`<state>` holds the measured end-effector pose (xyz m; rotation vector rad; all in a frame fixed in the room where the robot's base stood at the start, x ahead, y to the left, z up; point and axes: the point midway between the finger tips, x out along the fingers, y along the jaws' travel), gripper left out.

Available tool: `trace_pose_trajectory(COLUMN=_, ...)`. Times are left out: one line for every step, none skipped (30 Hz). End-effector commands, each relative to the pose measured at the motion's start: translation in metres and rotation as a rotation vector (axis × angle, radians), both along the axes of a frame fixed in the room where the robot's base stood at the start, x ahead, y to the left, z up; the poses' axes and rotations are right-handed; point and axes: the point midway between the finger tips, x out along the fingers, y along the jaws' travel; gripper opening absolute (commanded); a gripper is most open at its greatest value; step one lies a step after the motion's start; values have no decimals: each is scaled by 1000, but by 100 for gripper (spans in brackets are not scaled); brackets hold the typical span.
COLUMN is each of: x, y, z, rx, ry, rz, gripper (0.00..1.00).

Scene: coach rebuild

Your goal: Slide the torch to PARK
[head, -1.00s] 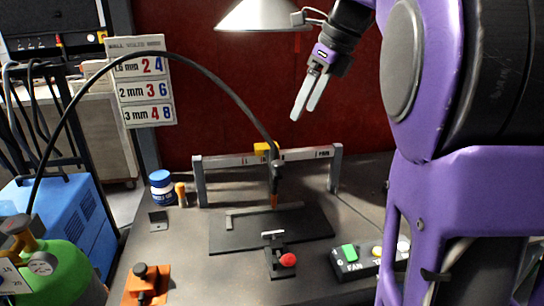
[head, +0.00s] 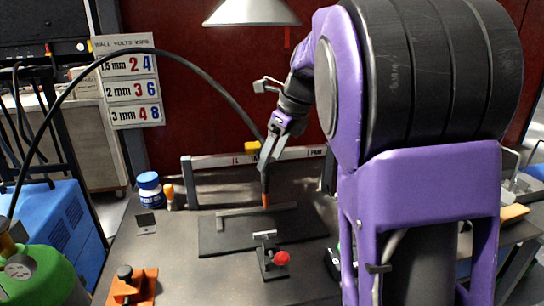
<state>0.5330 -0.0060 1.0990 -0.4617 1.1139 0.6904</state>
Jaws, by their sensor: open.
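The torch (head: 265,186) is dark with an orange tip and hangs upright from a yellow carriage (head: 253,148) on a pale cross rail (head: 225,161). A black cable arcs from the left to its top. The carriage is near the middle of the rail. Small lettering is on the rail's right part, too small to read surely. My gripper (head: 265,166) is open, with its pale fingers pointing down at the torch's upper body. The fingers overlap the torch in the picture; I cannot tell whether they touch or straddle it. My arm hides the rail's right end.
A dark plate (head: 218,241) with a grey bar (head: 232,223) lies below the torch. A red-knobbed clamp (head: 282,258) stands in front. A blue-and-white jar (head: 149,190) stands left of the rail. A lamp shade (head: 250,11) hangs above. An orange block (head: 143,285) sits front left.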

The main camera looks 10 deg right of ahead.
Motion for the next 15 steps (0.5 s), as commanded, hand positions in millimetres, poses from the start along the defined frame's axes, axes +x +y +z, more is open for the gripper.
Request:
trace_pose_trajectory(x=0, y=0, z=0, rx=0, ry=0, rz=0, gripper=71)
trace_pose_trajectory(x=0, y=0, z=0, rx=0, ry=0, rz=0, gripper=71)
trace_pose_trajectory(x=0, y=0, z=0, rx=0, ry=0, rz=0, gripper=71)
trace_pose_trajectory(x=0, y=0, z=0, rx=0, ry=0, rz=0, gripper=71)
trace_pose_trajectory(x=0, y=0, z=0, rx=0, ry=0, rz=0, gripper=71)
trace_pose_trajectory(x=0, y=0, z=0, rx=0, ry=0, rz=0, gripper=67)
trace_pose_trajectory(x=0, y=0, z=0, rx=0, ry=0, rz=0, gripper=62)
trace_pose_trajectory(x=0, y=0, z=0, rx=0, ry=0, rz=0, gripper=56)
trace_pose_trajectory(x=0, y=0, z=0, rx=0, ry=0, rz=0, gripper=49)
trace_pose_trajectory(x=0, y=0, z=0, rx=0, ry=0, rz=0, gripper=44)
trace_pose_trajectory(x=0, y=0, z=0, rx=0, ry=0, rz=0, gripper=38)
trace_pose_trajectory(x=0, y=0, z=0, rx=0, ry=0, rz=0, gripper=31)
trace_pose_trajectory(x=0, y=0, z=0, rx=0, ry=0, rz=0, gripper=26)
trace_pose_trajectory(x=0, y=0, z=0, rx=0, ry=0, rz=0, gripper=20)
trace_pose_trajectory(x=0, y=0, z=0, rx=0, ry=0, rz=0, gripper=13)
